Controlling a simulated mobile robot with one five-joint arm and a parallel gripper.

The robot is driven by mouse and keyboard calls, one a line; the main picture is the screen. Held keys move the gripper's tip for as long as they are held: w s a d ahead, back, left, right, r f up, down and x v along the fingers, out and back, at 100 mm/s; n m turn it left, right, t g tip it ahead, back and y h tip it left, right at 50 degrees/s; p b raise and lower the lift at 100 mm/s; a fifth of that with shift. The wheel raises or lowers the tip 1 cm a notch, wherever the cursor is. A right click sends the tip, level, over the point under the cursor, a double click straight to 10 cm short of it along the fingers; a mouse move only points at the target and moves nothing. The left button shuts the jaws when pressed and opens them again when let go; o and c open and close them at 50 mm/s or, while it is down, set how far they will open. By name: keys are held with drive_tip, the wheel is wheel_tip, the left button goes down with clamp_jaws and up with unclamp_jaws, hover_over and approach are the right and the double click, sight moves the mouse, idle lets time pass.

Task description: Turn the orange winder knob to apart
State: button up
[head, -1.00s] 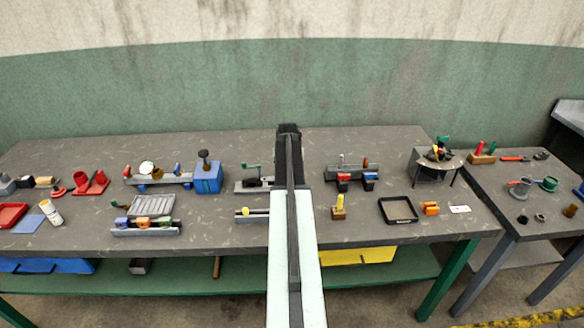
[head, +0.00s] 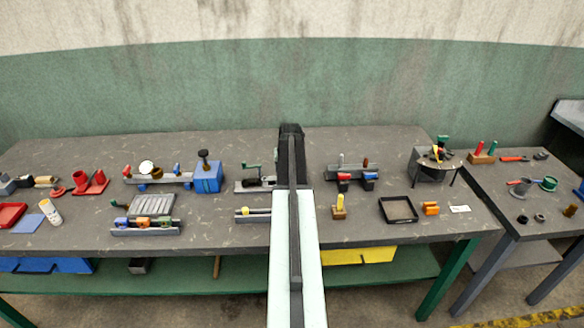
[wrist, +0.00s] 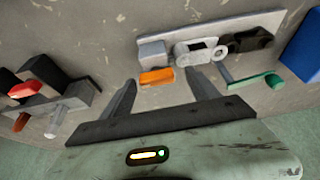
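The orange knob (wrist: 157,76) shows in the wrist view beside a grey block (wrist: 152,53) at the left end of a pale grey base plate (wrist: 225,25). The same device has a grey ringed part, a black block and a green crank handle (wrist: 268,81). My gripper (wrist: 161,74) is open, with one finger on each side of the orange knob in the picture. I see gaps on both sides; the depth between fingertips and knob is unclear. In the head view the device (head: 246,186) is partly hidden by my arm, and the orange knob is hidden.
A red-and-blue jawed fixture (head: 345,180) stands right of my arm, and a blue box (head: 208,178) left of the device. A yellow-topped block (head: 339,208) and a black tray (head: 398,209) are at the front right. The rear bench strip is clear.

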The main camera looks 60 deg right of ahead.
drive_tip(key=shift+s+d+r, duration=0.1)
drive_tip(key=p+v, duration=0.7)
drive_tip(key=shift+r, duration=0.3)
drive_tip(key=shift+s, duration=0.15)
